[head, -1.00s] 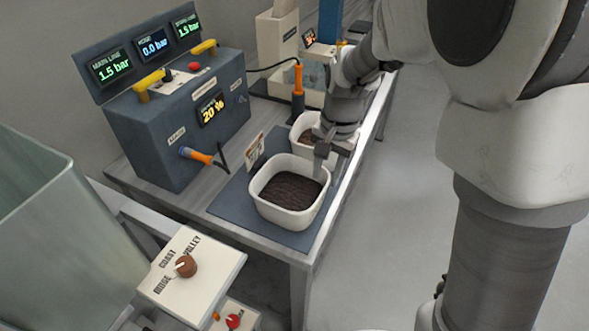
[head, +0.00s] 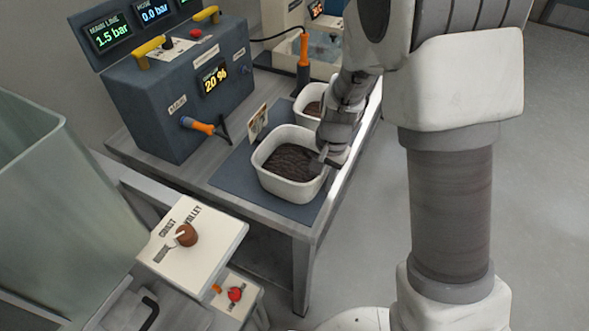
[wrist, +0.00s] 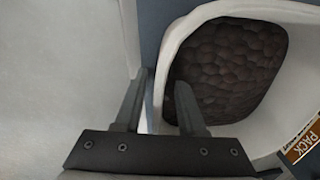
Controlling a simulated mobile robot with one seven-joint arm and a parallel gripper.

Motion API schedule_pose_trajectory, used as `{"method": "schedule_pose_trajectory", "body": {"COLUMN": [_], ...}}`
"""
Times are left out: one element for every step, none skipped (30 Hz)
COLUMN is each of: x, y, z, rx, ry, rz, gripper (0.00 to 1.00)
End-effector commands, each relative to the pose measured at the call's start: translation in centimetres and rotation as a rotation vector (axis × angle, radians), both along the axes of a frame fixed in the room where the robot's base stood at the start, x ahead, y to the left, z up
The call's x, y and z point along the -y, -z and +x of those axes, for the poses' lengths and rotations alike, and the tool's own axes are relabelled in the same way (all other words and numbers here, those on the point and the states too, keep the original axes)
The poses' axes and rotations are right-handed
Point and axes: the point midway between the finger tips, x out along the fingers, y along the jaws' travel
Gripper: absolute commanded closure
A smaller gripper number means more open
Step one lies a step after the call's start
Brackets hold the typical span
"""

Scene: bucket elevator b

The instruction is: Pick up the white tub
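A white tub (head: 287,188) with rounded corners, filled with dark brown soil, stands upright on a blue-grey mat (head: 232,178) near the bench's right edge. A second, similar white tub (head: 305,101) stands behind it, partly hidden by my arm. My gripper (head: 326,158) is at the right rim of the nearer tub. In the wrist view my gripper (wrist: 162,82) has its fingers apart, with the tub's pale wall (wrist: 170,45) between them. One finger is on the soil side and the other outside. I cannot tell whether either finger touches the wall.
A blue-grey control box (head: 180,95) with displays and yellow handles stands left of the mat. A small card (head: 257,123) stands behind the nearer tub. An orange-handled tool (head: 304,55) stands farther back. A selector box (head: 190,240) is in front. Floor is clear at right.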

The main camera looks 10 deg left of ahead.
Motion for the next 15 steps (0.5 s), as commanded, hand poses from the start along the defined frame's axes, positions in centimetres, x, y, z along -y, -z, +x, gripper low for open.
{"method": "schedule_pose_trajectory", "body": {"x": [0.0,-0.01,0.0,0.0,0.0,0.01,0.01,0.01,0.01,0.01,0.02,0.02,0.02,0.02,0.02], "y": [-0.01,-0.04,-0.06,-0.06,-0.06,-0.07,-0.07,-0.07,-0.07,-0.08,-0.08,-0.08,-0.08,-0.08,-0.08], "z": [0.02,0.03,0.02,0.02,0.02,0.02,0.02,0.02,0.02,0.02,0.02,0.02,0.02,0.02,0.02], "rx": [0.001,0.001,0.001,0.001,0.001,0.001,0.001,0.0,0.0,0.0,0.0,0.0,0.0,0.0,0.0], "ry": [0.0,0.0,0.0,0.0,0.0,0.0,0.0,0.0,0.0,0.0,0.001,0.001,0.001,0.001,0.001], "rz": [0.0,0.0,0.0,0.0,0.0,0.0,0.0,0.001,0.001,0.001,0.0,0.0,0.0,0.0,0.0], "gripper": [0.61,0.61,0.61,0.61,0.62,0.7,0.75,0.8,0.88,0.93,0.98,1.0,1.0,1.0,1.0]}}
